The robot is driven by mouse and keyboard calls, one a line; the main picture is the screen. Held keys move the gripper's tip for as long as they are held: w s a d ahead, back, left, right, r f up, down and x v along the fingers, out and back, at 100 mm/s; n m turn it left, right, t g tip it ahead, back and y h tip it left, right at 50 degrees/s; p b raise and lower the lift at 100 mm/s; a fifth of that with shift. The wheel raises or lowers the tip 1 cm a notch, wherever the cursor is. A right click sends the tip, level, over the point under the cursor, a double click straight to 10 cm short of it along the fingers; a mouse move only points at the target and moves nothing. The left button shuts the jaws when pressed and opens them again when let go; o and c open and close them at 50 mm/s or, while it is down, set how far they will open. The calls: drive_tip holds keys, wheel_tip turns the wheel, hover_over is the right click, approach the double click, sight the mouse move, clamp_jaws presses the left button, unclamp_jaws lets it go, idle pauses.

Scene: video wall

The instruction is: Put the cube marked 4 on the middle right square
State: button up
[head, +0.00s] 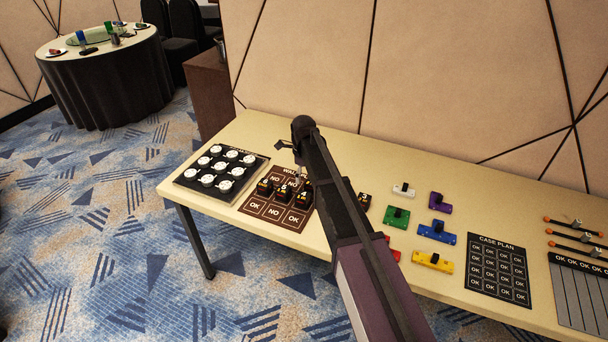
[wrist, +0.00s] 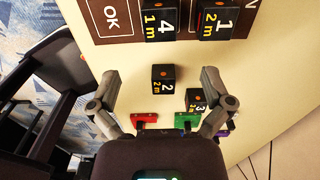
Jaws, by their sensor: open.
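The cube marked 4 (wrist: 160,22) is black with a 1 m label; in the wrist view it stands at the mat's right column, beside an OK square. The cube marked 1 (wrist: 217,20) stands next to it, apart. I cannot tell how exactly either sits in its square. The brown wall plan mat (head: 274,221) carries several black cubes across its middle row in the head view; my arm covers its right edge.
The cubes marked 2 (wrist: 163,78) and 3 (wrist: 197,98) stand on the table (head: 349,278) off the mat. A tray of white round pieces (head: 250,159) lies left of the mat. Coloured blocks (head: 397,216) and a case plan mat (head: 499,267) lie right of my arm.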

idle(0.7)
drive_tip(key=s+d+n, duration=2.2)
drive_tip(key=s+d, duration=0.1)
drive_tip(key=s, duration=0.3)
